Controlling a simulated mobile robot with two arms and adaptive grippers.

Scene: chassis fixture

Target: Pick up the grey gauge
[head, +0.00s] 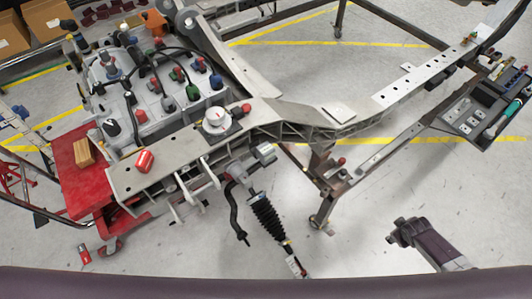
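A round pale grey gauge (214,117) with a small red mark on its face sits on the flat grey chassis beam, left of the middle of the head view. A dark piece lies beside and under it, with a red-tipped part just to its right. My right gripper (398,233) is at the lower right over the floor, well apart from the gauge. It is small and dark here, and its fingers cannot be made out clearly. My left gripper is not in view.
A red cylinder (144,161) lies on the beam's left end. A wooden block (84,152) is on a red stand (78,180). A cluttered grey housing (150,105) with coloured caps and cables stands behind. A tool tray (475,115) is at the right.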

